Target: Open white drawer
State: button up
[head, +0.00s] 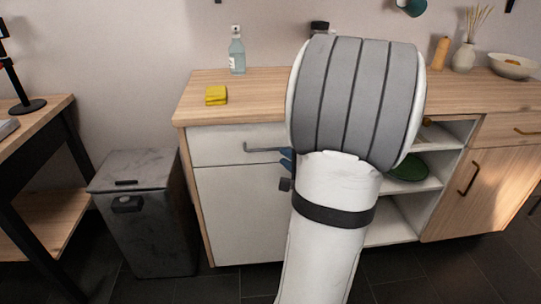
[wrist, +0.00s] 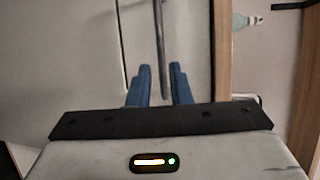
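The white drawer (head: 225,144) sits under the left end of the wooden counter, and its front looks shut against the cabinet. Its grey bar handle (head: 262,149) runs sideways, with the right end hidden behind my arm. My gripper (head: 287,160) is at the right part of the handle, mostly hidden by my arm in the head view. In the wrist view, the two blue fingers of my gripper (wrist: 159,68) stand apart, one on each side of the handle (wrist: 161,35). A gap shows between the bar and the fingers. The white drawer front (wrist: 190,35) lies behind.
A white cabinet door (head: 238,215) lies below the drawer. A grey bin (head: 150,215) stands left of the cabinet. A yellow cloth (head: 216,95) and a bottle (head: 237,52) are on the counter (head: 262,88). Open shelves with a green bowl (head: 408,170) are to the right.

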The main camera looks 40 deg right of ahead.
aim_at(274, 150)
jog(key=b+x, duration=0.1)
jog(key=x, duration=0.6)
jog(key=shift+w, duration=0.2)
grip_shut()
